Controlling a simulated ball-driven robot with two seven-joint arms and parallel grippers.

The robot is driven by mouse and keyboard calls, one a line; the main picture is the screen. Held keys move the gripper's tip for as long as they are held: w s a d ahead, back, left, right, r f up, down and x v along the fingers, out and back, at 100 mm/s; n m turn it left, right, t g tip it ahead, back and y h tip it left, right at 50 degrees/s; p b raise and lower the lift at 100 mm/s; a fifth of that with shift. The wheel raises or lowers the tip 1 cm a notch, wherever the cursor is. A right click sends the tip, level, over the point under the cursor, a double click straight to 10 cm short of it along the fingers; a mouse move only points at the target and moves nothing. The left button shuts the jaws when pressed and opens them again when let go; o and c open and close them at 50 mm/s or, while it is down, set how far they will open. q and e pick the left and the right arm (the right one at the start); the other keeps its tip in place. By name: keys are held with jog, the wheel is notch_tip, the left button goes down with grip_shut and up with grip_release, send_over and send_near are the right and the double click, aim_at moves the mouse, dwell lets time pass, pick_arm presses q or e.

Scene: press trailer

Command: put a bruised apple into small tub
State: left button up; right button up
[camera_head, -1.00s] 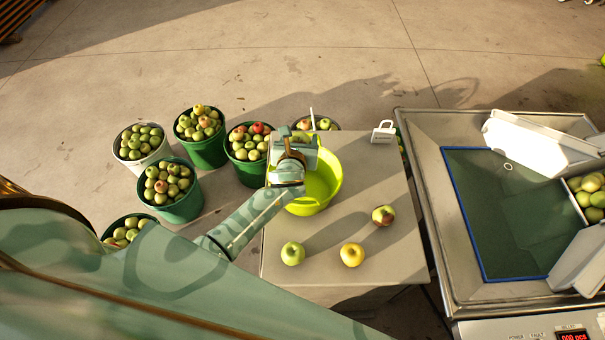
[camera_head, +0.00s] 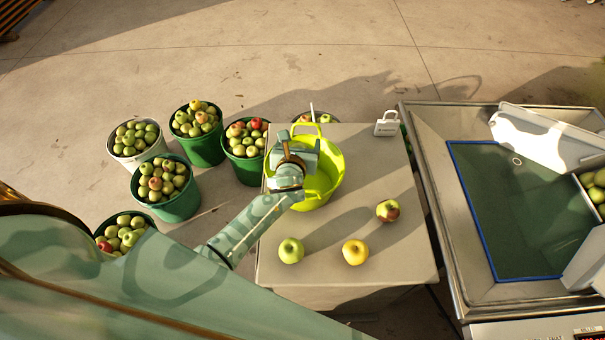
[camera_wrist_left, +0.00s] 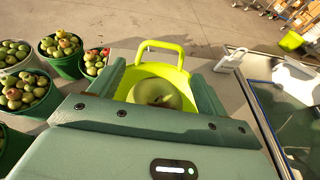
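The small tub (camera_head: 325,190) is a yellow-green bowl with a raised handle, standing on the grey table. My left gripper (camera_head: 303,153) is over its left and back part, pointing down. In the left wrist view a green apple with a brown patch (camera_wrist_left: 160,92) sits between the two fingers (camera_wrist_left: 158,84), looking held above the tub (camera_wrist_left: 150,72). The gripper hides this apple in the head view. A green apple (camera_head: 291,250), a yellow apple (camera_head: 355,252) and a red-green apple with a dark patch (camera_head: 388,211) lie on the table. My right gripper is not in view.
Several buckets of apples (camera_head: 168,190) stand left of the table (camera_head: 400,262). A small white tag-like object (camera_head: 387,124) stands at the table's back right corner. A metal machine with a blue-edged green bed (camera_head: 520,215) is close on the right.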

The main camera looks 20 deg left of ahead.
pick_arm(q)
jog(key=shift+o, duration=0.4)
jog(key=shift+s+d+r, duration=0.15)
jog(key=shift+s, duration=0.2)
jog(key=p+v, duration=0.2)
jog(key=v, duration=1.3)
jog(key=shift+s+p, duration=0.2)
jog(key=shift+p, duration=0.2)
jog(key=shift+d, duration=0.2)
